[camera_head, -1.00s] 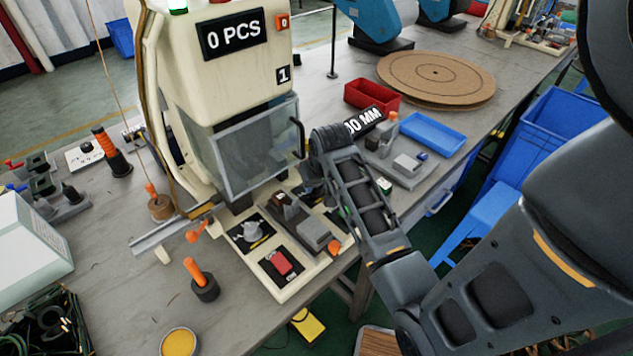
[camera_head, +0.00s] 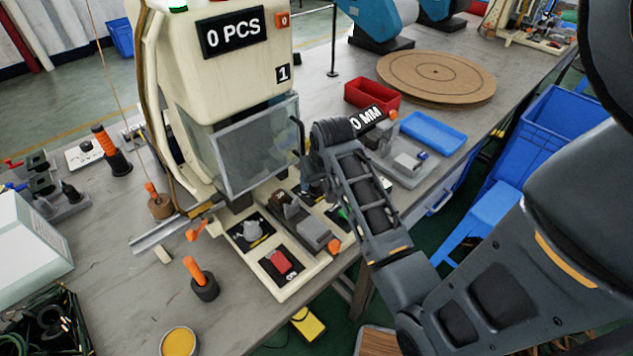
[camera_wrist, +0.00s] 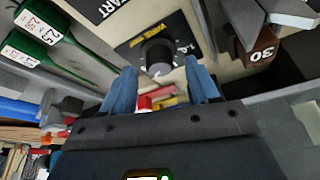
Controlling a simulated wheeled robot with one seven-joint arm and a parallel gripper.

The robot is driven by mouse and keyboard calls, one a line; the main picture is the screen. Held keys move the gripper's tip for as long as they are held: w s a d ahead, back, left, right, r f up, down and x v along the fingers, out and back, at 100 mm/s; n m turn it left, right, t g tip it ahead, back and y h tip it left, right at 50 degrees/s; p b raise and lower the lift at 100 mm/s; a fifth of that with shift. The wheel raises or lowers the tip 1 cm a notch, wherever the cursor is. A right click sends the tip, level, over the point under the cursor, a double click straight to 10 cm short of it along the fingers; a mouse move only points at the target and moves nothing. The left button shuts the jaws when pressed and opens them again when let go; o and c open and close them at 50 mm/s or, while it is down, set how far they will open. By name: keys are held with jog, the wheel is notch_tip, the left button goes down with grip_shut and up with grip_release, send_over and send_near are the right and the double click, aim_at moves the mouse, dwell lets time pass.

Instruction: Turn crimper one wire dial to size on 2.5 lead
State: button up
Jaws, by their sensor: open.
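The wire dial (camera_wrist: 158,54) is a round black knob on a dark plate with a yellow label, near the top middle of the wrist view. Its size marks are mostly too small or cut off to read. My gripper (camera_wrist: 161,74) is open. Its two blue fingers stand apart below and to either side of the dial, with no visible contact. In the head view my gripper (camera_head: 311,186) is over the right side of the base of crimper one (camera_head: 235,75), the cream machine marked 1. I cannot make out this dial there.
A brown block (camera_wrist: 258,48) marked 30 is right of the dial. Green labelled pieces (camera_wrist: 38,25) lie at left. The crimper's clear guard (camera_head: 255,145) stands beside my gripper. A red button (camera_head: 282,262) and another knob (camera_head: 251,230) are on the base.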

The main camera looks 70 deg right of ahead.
jog(key=v, duration=0.6)
jog(key=shift+s, duration=0.1)
dwell(0.5)
